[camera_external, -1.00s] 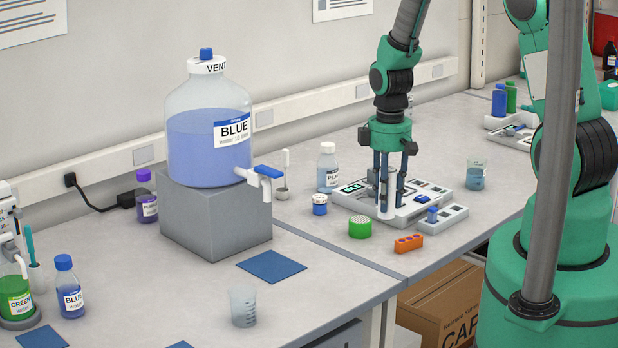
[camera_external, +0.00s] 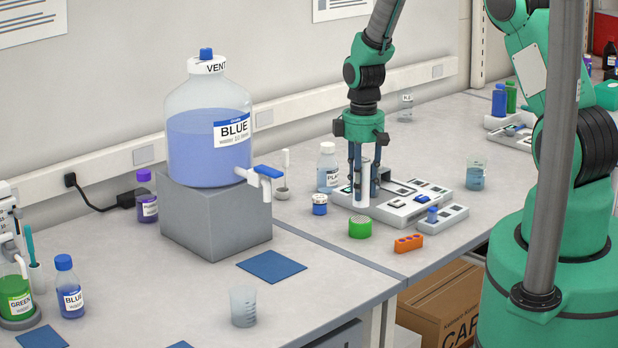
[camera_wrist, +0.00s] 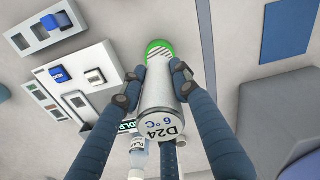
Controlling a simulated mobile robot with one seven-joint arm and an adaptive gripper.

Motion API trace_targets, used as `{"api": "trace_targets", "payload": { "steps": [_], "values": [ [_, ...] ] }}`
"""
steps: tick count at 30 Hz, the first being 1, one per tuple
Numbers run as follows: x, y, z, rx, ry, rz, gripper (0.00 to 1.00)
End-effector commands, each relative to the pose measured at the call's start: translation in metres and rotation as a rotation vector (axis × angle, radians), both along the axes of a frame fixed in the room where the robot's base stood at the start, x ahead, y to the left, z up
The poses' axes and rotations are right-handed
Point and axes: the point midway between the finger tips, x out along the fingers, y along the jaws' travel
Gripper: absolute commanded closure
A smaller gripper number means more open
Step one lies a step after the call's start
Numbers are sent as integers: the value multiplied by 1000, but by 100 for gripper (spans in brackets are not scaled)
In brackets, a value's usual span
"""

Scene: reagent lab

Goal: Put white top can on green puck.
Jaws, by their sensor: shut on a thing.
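The white top can (camera_external: 362,183) is a slim, pale upright cylinder. In the wrist view its white top reads "D24 6°C" (camera_wrist: 163,126). My gripper (camera_external: 363,188) is shut on the can, one finger on each side, and also shows in the wrist view (camera_wrist: 158,78). The green puck (camera_external: 360,227) sits on the bench just below the can's lower end in the external view, with a small gap in the picture. In the wrist view the green puck (camera_wrist: 159,45) shows beyond the can's far end and is partly hidden by it.
A grey device (camera_external: 391,212) with several slots lies behind and right of the puck. An orange block (camera_external: 407,244) is at front right.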

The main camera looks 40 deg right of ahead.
Motion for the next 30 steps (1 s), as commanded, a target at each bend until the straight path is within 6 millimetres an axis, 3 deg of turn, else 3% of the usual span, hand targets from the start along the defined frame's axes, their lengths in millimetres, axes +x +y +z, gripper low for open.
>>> {"api": "trace_targets", "payload": {
  "steps": [8,21,30],
  "values": [
    [0,0,-3,0,0,0,100],
    [0,0,-34,0,0,0,100],
    [0,0,-35,0,-1,0,100]
  ]
}}
